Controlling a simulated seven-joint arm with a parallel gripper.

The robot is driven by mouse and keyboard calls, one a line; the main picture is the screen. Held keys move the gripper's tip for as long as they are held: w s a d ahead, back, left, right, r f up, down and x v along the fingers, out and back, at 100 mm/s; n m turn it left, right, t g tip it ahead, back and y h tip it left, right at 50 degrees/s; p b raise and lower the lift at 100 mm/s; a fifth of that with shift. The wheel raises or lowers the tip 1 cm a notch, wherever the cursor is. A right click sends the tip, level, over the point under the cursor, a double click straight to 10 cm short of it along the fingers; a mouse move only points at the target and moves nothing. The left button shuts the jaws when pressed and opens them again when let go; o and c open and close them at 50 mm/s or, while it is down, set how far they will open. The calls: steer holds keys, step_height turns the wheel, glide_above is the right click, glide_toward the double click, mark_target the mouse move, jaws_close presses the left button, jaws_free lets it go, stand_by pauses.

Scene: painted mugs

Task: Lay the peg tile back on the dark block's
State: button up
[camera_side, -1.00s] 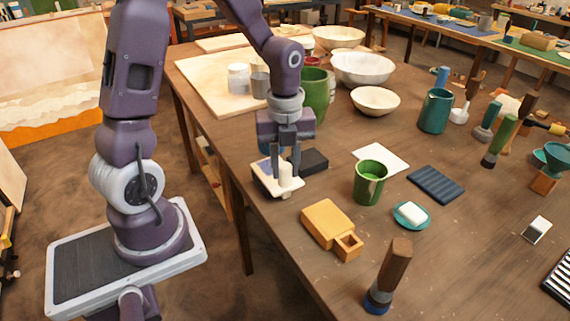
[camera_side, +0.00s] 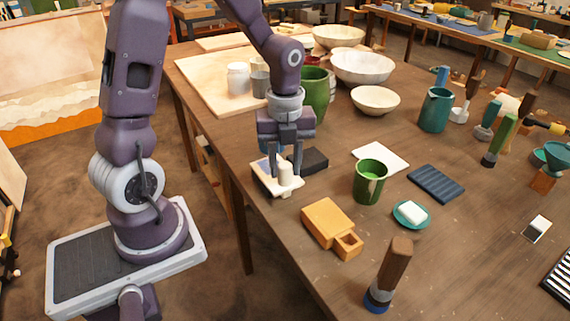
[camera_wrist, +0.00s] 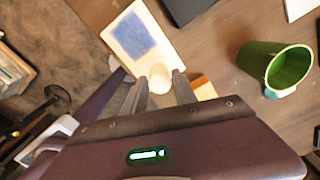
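The peg tile (camera_side: 266,180) is a cream plate with a pale upright peg (camera_side: 285,174) near one end. It is near the table's left edge, beside the dark block (camera_side: 314,160). In the wrist view the tile (camera_wrist: 121,30) shows a blue square on its face, and the peg (camera_wrist: 160,79) stands between my fingers. My gripper (camera_side: 285,176) points down with one finger on each side of the peg. The fingers look apart, with small gaps to the peg. The dark block shows partly at the top of the wrist view (camera_wrist: 187,8).
A green cup (camera_side: 369,184), a white sheet (camera_side: 381,157) and a yellow box (camera_side: 327,221) with a small drawer are to the right and front. A tall green vessel (camera_side: 315,93) stands behind. A dark ribbed slab (camera_side: 436,184) lies farther right.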

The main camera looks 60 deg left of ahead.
steer(key=shift+r, duration=1.7)
steer(key=o, duration=0.6)
steer(key=shift+c, duration=0.2)
steer(key=c, duration=0.6)
steer(key=shift+o, duration=0.2)
step_height(320, 180, up, 9)
